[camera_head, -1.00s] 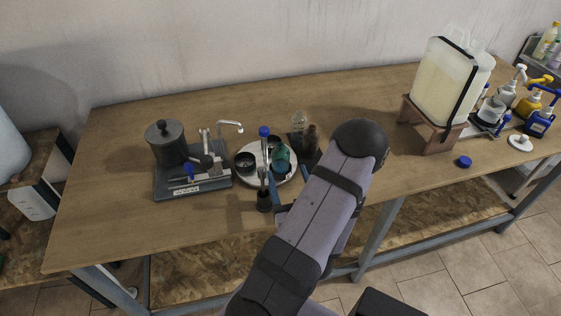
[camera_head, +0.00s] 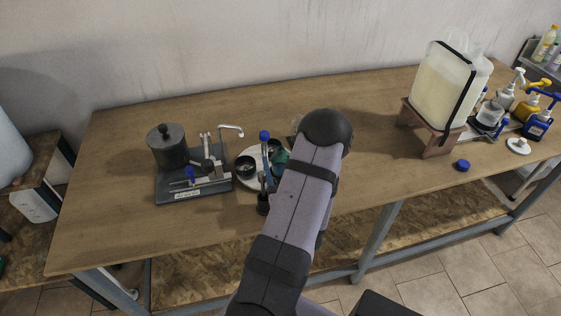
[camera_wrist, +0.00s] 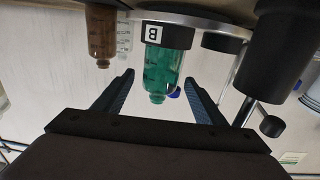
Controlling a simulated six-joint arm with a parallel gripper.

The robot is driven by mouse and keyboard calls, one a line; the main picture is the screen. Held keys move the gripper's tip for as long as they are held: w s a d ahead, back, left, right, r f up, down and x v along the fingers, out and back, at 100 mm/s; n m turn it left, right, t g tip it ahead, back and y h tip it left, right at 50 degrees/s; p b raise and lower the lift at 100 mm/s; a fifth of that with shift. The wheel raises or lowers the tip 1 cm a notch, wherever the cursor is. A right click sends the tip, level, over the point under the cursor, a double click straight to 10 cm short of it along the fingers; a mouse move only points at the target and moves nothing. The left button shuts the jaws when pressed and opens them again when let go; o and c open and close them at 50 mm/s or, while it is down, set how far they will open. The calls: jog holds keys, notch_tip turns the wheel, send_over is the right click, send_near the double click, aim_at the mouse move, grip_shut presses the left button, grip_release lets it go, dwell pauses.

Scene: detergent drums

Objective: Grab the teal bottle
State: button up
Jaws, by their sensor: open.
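The teal bottle (camera_wrist: 163,72) shows in the wrist view with a black band bearing a white label marked "B". The view is upside down, and the bottle's narrow end lies between the tips of my gripper (camera_wrist: 158,88). The two blue-padded fingers stand apart on either side, with gaps to the bottle. In the head view the teal bottle (camera_head: 281,158) is partly hidden behind my arm, on a round white tray (camera_head: 243,181). The fingers are mostly hidden there.
A brown bottle (camera_wrist: 101,35) stands beside the teal one. Dark cups (camera_head: 245,165) and a blue-topped upright item (camera_head: 265,136) are close by on the left. A grey pot rig (camera_head: 168,148) stands further left. A large jug (camera_head: 446,88) is at the right.

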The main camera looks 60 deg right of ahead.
jog(key=shift+w, duration=0.1)
jog(key=c, duration=1.3)
jog(key=shift+o, duration=0.2)
jog(key=shift+r, duration=0.15)
notch_tip(320, 180, up, 18)
jog(key=shift+d+f, duration=0.1)
jog(key=shift+f, duration=0.1)
